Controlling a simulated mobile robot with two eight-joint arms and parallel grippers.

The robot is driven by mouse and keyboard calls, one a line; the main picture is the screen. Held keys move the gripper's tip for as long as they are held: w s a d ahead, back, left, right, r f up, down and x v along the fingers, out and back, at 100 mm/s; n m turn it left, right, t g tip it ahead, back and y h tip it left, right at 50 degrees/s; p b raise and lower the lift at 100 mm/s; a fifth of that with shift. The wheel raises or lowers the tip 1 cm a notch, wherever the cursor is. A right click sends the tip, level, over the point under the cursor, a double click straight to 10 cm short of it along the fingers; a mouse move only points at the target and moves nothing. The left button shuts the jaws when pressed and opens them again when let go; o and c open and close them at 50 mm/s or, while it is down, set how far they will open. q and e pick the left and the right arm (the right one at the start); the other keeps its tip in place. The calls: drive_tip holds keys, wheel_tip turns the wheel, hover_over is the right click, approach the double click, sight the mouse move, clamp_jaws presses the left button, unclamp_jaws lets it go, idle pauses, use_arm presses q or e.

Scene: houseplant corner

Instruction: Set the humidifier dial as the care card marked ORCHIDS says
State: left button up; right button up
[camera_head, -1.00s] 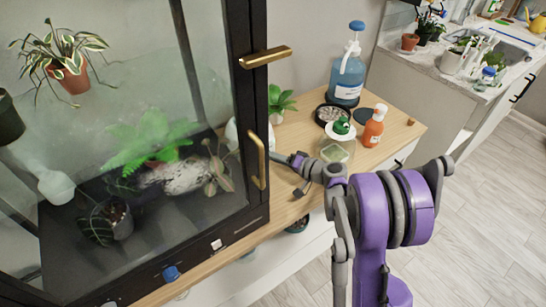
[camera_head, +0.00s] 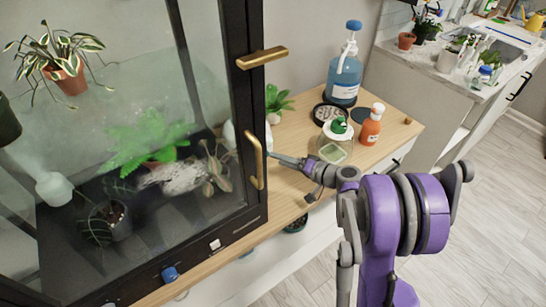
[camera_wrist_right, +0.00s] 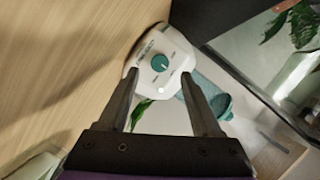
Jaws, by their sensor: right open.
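The white humidifier (camera_wrist_right: 151,80) shows in the right wrist view on the wooden counter, with a round teal dial (camera_wrist_right: 160,63) on its face. Small print surrounds the dial, too small to read, and I cannot tell its setting. In the head view the humidifier (camera_head: 230,134) is mostly hidden by the cabinet frame. My right gripper (camera_head: 272,153) is open and empty beside the cabinet's lower handle. In the wrist view its fingers (camera_wrist_right: 163,86) are spread either side of the humidifier's lower front, with the dial beyond the tips. No card marked ORCHIDS can be made out.
The black-framed glass cabinet (camera_head: 235,224) with brass handles (camera_head: 254,160) stands left of the gripper. A glass jar (camera_head: 335,146), orange bottle (camera_head: 371,126), large blue bottle (camera_head: 344,80) and dark round tray (camera_head: 318,115) stand right and behind on the counter. A plant (camera_head: 277,100) stands behind.

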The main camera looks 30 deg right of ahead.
drive_tip(key=v, duration=0.6)
drive_tip(key=shift+s, duration=0.1)
idle(0.4)
